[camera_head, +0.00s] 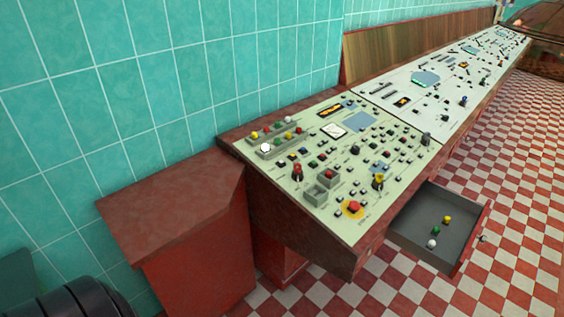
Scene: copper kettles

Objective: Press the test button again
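The near control panel (335,225) is a cream sloped desk top with many small buttons, knobs and levers. A red mushroom button on a yellow round base (354,207) sits near its front corner. Other small controls include a red-topped one (297,171) and a yellow one (378,181). The labels are too small to read, so I cannot tell which control is the test button. Neither of my grippers is in view.
An open grey drawer (412,232) juts out at the front right, holding yellow, green and white balls. Coloured bulbs sit in racks (279,147) at the panel's back left. A red-brown side cabinet (165,205) stands left. Checkered floor (510,190) is clear at right.

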